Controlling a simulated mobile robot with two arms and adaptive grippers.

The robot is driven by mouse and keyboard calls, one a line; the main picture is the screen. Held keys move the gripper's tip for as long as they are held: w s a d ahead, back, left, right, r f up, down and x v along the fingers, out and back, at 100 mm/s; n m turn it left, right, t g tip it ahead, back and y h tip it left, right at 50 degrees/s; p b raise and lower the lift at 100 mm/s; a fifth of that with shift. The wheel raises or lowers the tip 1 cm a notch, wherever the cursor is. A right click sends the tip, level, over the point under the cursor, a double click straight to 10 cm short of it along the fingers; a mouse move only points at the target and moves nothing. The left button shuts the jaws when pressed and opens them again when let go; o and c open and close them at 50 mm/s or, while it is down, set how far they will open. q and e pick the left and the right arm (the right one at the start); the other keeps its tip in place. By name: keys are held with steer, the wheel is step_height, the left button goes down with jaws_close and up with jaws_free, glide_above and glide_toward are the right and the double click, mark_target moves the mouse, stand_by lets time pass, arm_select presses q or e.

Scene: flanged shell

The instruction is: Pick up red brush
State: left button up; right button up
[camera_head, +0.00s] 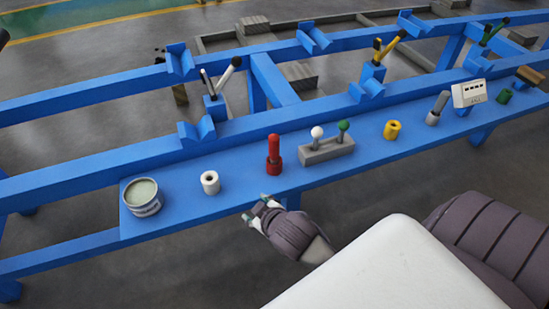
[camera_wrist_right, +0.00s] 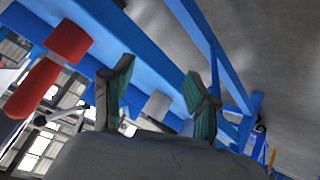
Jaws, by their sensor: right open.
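My left gripper is not in view.
On the blue shelf (camera_head: 240,195), a white roll (camera_head: 210,183) and an open can (camera_head: 142,197) stand left of the brush. A grey block with white and green knobs (camera_head: 327,150) stands close on its right. A yellow roll (camera_head: 392,130) is farther right.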

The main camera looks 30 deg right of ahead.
steer(key=w+a+r+n+t+y, duration=0.35)
steer(key=w+r+n, duration=0.2)
steer(key=r, duration=0.45)
steer(key=w+a+r+n+t+y, duration=0.3)
steer(key=w+a+r+n+t, duration=0.15)
steer(key=w+r, duration=0.4)
steer(key=s+a+r+n+g+y, duration=0.4)
steer(key=a+r+n+g+y, duration=0.5)
steer(key=n+y, duration=0.65)
steer(key=n+g+h, duration=0.9)
steer(key=n+h, duration=0.2)
steer(key=h, duration=1)
glide_above(276, 135)
step_height(276, 135, down, 8)
steer(key=shift+s+a+f, duration=0.1)
step_height(276, 135, down, 7)
steer(key=shift+f+b, duration=0.1)
steer(key=shift+b, duration=0.4)
steer(key=shift+w+a+f+b, duration=0.1)
steer(key=shift+f+b, duration=0.15)
steer(key=shift+f, duration=1.2)
steer(key=shift+w+a+f+b, duration=0.1)
steer(key=shift+f+b, duration=0.1)
steer(key=shift+f, duration=1.25)
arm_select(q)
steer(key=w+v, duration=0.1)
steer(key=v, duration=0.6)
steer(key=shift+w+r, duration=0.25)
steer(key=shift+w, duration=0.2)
